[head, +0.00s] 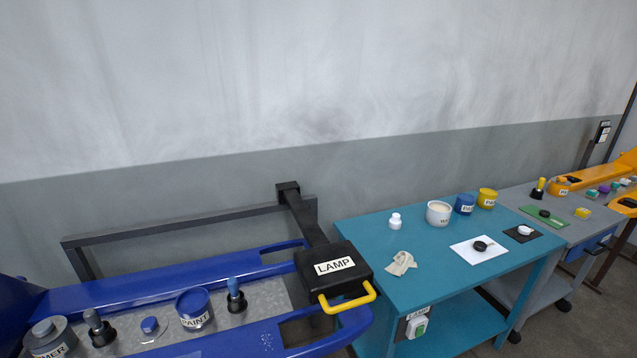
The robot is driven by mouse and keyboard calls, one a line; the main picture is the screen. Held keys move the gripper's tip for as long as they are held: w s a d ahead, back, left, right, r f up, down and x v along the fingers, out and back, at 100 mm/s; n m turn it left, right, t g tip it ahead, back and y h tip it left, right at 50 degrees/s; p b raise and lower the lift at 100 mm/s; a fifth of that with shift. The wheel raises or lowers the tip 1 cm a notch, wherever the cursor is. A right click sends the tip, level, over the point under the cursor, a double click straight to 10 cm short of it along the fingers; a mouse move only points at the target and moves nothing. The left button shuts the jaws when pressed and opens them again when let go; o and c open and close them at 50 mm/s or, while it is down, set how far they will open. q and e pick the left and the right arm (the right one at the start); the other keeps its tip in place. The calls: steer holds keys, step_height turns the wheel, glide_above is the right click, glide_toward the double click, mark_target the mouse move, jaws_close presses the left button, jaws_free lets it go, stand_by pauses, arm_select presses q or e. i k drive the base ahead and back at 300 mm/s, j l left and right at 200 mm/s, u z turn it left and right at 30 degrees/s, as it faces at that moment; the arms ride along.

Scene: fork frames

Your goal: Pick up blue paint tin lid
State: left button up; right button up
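Neither of my grippers is in view.
A black LAMP box (334,267) with a yellow handle sits at the blue frame's right end. The teal table (375,232) holds a cloth (400,263) and a white pot (439,213).

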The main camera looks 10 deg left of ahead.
mark_target(153, 325)
steer(key=u, duration=1.55)
